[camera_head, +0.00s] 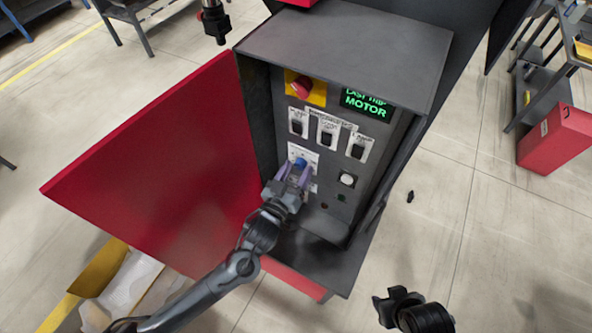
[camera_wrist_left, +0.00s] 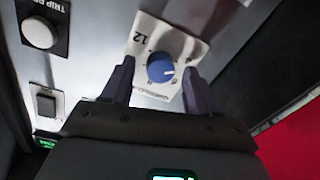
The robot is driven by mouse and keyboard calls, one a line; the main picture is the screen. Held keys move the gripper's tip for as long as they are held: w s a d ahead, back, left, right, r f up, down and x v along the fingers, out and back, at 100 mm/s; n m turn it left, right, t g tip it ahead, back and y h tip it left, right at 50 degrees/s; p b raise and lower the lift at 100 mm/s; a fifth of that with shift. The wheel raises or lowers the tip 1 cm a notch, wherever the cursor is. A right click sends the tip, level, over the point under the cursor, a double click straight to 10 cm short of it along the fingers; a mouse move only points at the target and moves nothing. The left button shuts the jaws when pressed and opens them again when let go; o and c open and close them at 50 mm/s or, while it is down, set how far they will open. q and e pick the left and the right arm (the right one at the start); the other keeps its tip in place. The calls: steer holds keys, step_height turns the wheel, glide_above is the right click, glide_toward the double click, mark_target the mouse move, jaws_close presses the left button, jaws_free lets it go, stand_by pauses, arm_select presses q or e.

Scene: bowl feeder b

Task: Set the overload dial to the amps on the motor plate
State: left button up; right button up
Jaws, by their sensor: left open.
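The overload dial (camera_head: 300,163) is a small blue knob on a white label plate on the cabinet's panel. In the left wrist view the blue dial (camera_wrist_left: 160,68) shows a light pointer mark, and a "12" is printed on its label (camera_wrist_left: 141,37); the other scale figures are too small to read. My left gripper (camera_head: 292,176) is open, with one finger on each side of the dial; whether they touch it I cannot tell. My right gripper (camera_head: 397,304) is low at the right, away from the cabinet, its jaw state unclear. I cannot make out a motor plate.
The cabinet's red door (camera_head: 160,165) stands open at the left. Above the dial are a red button on yellow (camera_head: 302,87), three black switches and a green display (camera_head: 367,104) reading "LAST TRIP MOTOR". A white round button (camera_head: 347,180) is right of the dial.

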arm_select(q)
steer(key=shift+c, duration=0.2)
steer(key=c, duration=1)
steer(key=shift+w, duration=0.1)
steer(key=shift+m, duration=1)
steer(key=m, duration=0.4)
steer(key=shift+p, duration=0.3)
steer(key=m, duration=0.5)
steer(key=shift+h, duration=0.3)
steer(key=shift+m, duration=0.5)
